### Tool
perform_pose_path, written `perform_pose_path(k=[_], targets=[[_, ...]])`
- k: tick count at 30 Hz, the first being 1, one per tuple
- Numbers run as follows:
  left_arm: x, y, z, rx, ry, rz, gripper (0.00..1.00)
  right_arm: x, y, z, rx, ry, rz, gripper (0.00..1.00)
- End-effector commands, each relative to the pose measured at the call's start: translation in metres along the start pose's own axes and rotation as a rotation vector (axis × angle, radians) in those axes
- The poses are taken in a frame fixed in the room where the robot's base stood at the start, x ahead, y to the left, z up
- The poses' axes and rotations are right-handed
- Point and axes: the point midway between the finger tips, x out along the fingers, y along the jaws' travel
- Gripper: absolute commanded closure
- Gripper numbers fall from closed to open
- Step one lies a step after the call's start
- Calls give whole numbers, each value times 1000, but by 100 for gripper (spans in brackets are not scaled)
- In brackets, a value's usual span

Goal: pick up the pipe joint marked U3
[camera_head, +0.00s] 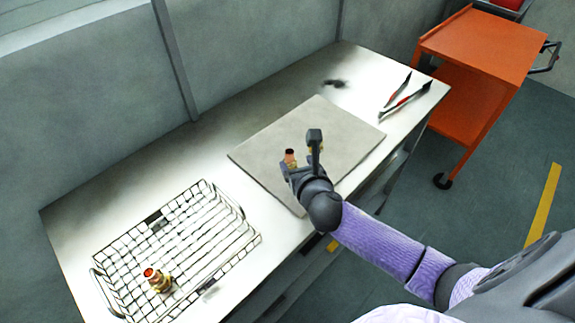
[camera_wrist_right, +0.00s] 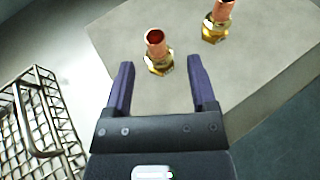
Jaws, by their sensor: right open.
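Two copper-and-brass pipe joints stand upright on the grey board (camera_head: 262,150). One pipe joint (camera_wrist_right: 157,52) is between and just ahead of my right gripper's fingertips in the wrist view; in the head view a copper top (camera_head: 290,157) shows beside the gripper. The other pipe joint (camera_wrist_right: 216,24) stands farther right in the wrist view, largely hidden by the gripper in the head view. A third pipe joint (camera_head: 157,281) is in the wire basket. No U3 mark is legible. My right gripper (camera_head: 302,163) is open and empty. My left gripper is not in view.
The wire basket (camera_head: 243,246) sits on the left part of the pale table (camera_head: 215,140). Red-handled pliers (camera_head: 405,100) and a small dark item (camera_head: 335,84) lie toward the table's far right. An orange cart (camera_head: 480,48) stands beyond the table's right end.

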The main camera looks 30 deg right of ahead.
Motion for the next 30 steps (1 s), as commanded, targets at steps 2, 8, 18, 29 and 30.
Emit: perform_pose_path(k=[2, 8, 18, 29, 30], targets=[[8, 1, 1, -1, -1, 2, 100, 13, 1, -3, 3, 0, -1, 27], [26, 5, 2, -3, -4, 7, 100, 52, 4, -6, 5, 1, -2, 27], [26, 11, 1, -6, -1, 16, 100, 58, 4, -3, 5, 2, 1, 40], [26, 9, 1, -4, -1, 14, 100, 58, 4, -3, 5, 3, 0, 100], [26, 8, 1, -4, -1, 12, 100, 58, 4, -3, 5, 3, 0, 100]])
